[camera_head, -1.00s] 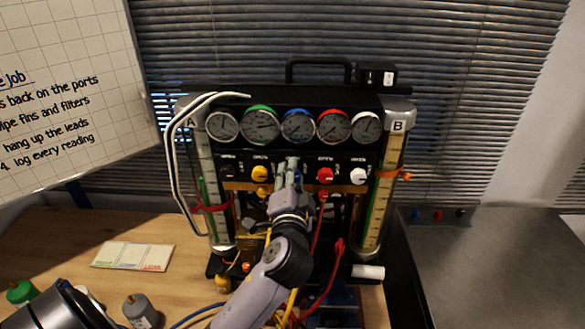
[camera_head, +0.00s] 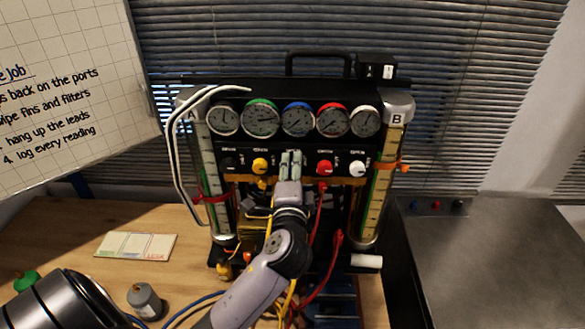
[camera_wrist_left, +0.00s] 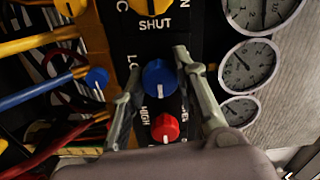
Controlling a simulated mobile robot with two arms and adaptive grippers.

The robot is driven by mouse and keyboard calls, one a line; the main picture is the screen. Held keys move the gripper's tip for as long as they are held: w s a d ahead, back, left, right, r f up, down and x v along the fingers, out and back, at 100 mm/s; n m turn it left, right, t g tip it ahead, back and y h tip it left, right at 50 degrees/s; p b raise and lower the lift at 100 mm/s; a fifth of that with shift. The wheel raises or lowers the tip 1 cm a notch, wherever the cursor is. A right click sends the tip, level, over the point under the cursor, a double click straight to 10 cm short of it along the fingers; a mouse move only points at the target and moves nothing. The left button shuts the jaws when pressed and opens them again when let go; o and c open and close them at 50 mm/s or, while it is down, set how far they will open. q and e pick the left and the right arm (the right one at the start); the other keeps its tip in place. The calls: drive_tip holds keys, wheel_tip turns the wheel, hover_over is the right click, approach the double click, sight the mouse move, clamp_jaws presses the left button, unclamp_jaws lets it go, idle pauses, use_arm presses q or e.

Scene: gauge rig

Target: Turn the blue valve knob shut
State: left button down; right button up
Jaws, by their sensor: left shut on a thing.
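The blue valve knob (camera_wrist_left: 159,77) has a white mark and sits on the black panel between a yellow knob (camera_wrist_left: 149,5) and a red knob (camera_wrist_left: 165,127) in the left wrist view. My left gripper (camera_wrist_left: 155,78) has one finger on each side of the blue knob and is shut on it. In the head view my left gripper (camera_head: 290,163) reaches the middle of the knob row and hides the blue knob. The yellow knob (camera_head: 260,166) is to its left and the red knob (camera_head: 324,167) to its right. My right gripper is not in view.
Several round gauges (camera_head: 298,119) sit above the knobs. Clear tubes A (camera_head: 208,170) and B (camera_head: 384,190) flank the panel. Red hoses (camera_head: 334,265) and yellow hoses hang below, close to my left arm.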

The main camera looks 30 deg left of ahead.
use_arm(q)
drive_tip(key=c, duration=1.2)
unclamp_jaws()
drive_tip(key=shift+d, duration=0.1)
drive_tip(key=shift+c, duration=0.2)
drive_tip(key=v, duration=1.2)
drive_tip(key=shift+f, duration=0.1)
